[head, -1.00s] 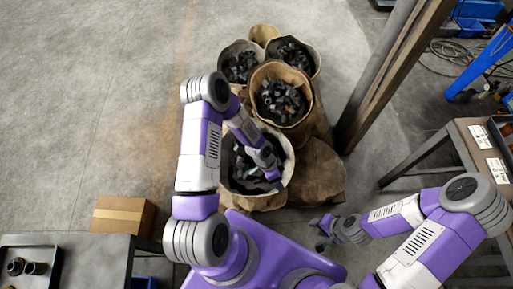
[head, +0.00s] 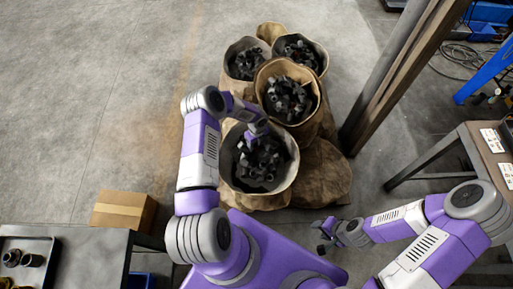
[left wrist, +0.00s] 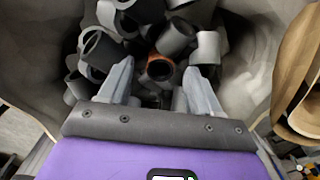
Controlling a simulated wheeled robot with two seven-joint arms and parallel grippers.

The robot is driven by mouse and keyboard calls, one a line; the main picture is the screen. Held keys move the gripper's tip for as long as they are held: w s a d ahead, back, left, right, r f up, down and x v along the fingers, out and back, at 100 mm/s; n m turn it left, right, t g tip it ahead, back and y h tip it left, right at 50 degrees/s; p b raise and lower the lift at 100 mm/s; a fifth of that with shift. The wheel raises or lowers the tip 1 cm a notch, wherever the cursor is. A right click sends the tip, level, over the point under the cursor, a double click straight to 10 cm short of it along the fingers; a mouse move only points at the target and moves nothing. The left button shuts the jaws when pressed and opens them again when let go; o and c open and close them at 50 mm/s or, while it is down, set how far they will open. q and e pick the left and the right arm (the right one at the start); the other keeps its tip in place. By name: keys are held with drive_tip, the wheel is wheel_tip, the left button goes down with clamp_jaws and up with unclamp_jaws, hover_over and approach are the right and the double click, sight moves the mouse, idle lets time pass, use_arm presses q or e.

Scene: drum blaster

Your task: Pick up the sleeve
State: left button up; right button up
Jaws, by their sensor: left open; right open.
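Several dark grey sleeves fill the front sack (head: 287,184). In the left wrist view, a sleeve with a rusty-brown inside (left wrist: 160,68) lies between and just beyond the fingertips of my left gripper (left wrist: 158,76). Other grey sleeves (left wrist: 174,38) lie around it, some close beside the fingers. My left gripper is open with nothing held; whether a finger touches a sleeve I cannot tell. In the head view, the left gripper (head: 252,140) is over the back of the front sack, partly hidden by its own arm. My right gripper (head: 322,236) is open and empty, right of the sacks.
More filled sacks (head: 315,100) stand close behind the front one. A steel post (head: 385,85) rises to their right. A cardboard box (head: 122,210) and a table with a tray (head: 52,262) are at left; another table (head: 440,150) is at right. Left floor is clear.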

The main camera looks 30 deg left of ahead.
use_arm(q)
wheel_tip(320, 180, down, 2)
drive_tip(key=shift+f, duration=0.25)
clamp_jaws()
wheel_tip(320, 180, up, 10)
drive_tip(key=shift+r+p, duration=0.1)
drive_tip(key=shift+p, duration=1.15)
wheel_tip(320, 180, up, 12)
drive_tip(key=n, duration=1)
hover_over(258, 145)
drive_tip(key=d, duration=0.5)
drive_tip(key=s+d+r+n, duration=0.5)
drive_tip(key=d+r+n, duration=0.1)
drive_tip(key=r+n, duration=0.5)
drive_tip(key=shift+d+r+n, duration=0.35)
drive_tip(key=shift+d+n, duration=0.05)
drive_tip(key=shift+n, duration=0.6)
